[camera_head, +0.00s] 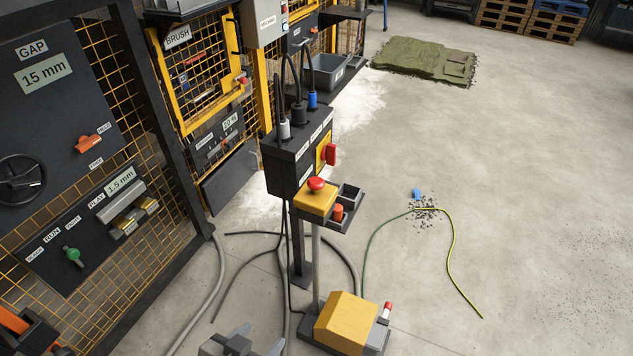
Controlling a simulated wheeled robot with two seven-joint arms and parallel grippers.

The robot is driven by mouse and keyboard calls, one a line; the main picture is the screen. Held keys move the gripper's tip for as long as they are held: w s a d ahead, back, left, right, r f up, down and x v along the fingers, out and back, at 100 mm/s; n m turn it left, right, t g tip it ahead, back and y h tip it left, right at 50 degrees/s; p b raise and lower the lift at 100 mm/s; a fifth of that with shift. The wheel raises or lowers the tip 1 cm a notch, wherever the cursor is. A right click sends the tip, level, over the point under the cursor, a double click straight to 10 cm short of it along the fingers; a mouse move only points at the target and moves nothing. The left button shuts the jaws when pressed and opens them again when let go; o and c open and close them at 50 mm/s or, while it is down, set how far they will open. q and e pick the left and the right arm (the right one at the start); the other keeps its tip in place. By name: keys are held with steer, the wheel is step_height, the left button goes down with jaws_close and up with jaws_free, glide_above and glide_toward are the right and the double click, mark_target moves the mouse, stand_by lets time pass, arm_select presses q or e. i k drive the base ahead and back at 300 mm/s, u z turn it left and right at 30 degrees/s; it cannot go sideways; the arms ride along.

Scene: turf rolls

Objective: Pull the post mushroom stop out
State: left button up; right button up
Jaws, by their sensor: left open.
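The post mushroom stop (316,183) is a red round button on top of a yellow box (315,200) on a thin grey post, near the picture's middle. My left gripper (240,344) shows at the bottom edge, partly cut off by the frame. It is open, below and to the left of the stop and well apart from it. Whether the stop is pressed in or out is too small to tell. My right gripper is out of view.
A black control box (297,158) with plugged cables and a red switch (330,154) stands just behind the stop. A small tray with an orange knob (338,212) adjoins the yellow box. A yellow pedal housing (346,322) is below. Cables lie around; the right floor is mostly clear.

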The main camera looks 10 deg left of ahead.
mark_target(315, 184)
steer(key=k, duration=1.85)
steer(key=z, duration=0.7)
steer(key=i, duration=1)
steer(key=u, duration=0.35)
steer(key=i, duration=1)
steer(key=u, duration=0.85)
